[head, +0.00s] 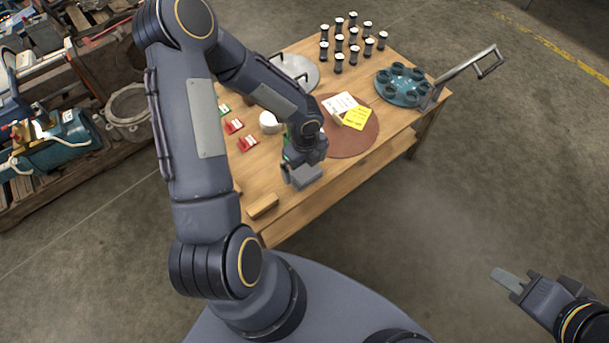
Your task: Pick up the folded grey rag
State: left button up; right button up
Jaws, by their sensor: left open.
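My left gripper (301,179) is open, low over the front part of the wooden table (325,198), near its front edge. No folded grey rag stands out in the head view. The grey shape at the end of the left arm looks like the gripper itself, and what lies directly under or behind it is hidden. My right gripper (507,281) is out over the bare floor at the lower right, clear of the table. It shows nearly side-on, so its finger gap cannot be made out.
On the table are a wooden block (262,206), red cards (247,143), a white cup (269,123), a brown round mat (357,139) with a yellow note (357,119), a teal round fixture (403,85) with a lever, and several dark cylinders (339,62). Floor at right is clear.

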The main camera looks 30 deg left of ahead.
aim_at(304, 171)
pick_arm(q)
notch_tip(304, 171, down, 4)
jog(key=shift+a+r+b, duration=0.1)
jog(key=shift+r+b, duration=0.1)
jog(key=shift+b, duration=0.4)
jog(key=shift+r, duration=0.1)
jog(key=c, duration=1)
jog(key=shift+r+p, duration=0.4)
jog(key=shift+r, duration=0.15)
notch_tip(304, 171, up, 3)
jog(key=shift+f+p, duration=0.15)
jog(key=shift+p, duration=0.65)
jog(key=s+r+p, duration=0.1)
jog(key=s+r, duration=0.1)
jog(key=s+d+r+p, duration=0.1)
jog(key=s+r, duration=0.1)
jog(key=r, duration=0.1)
jog(key=shift+s+r, duration=0.25)
jog(key=s+d+r, duration=0.2)
jog(key=s+r, duration=0.1)
jog(key=s, duration=0.6)
jog(key=shift+d+r+p, duration=0.15)
jog(key=shift+r+p, duration=0.2)
jog(key=shift+p, duration=0.1)
jog(key=shift+s, duration=0.1)
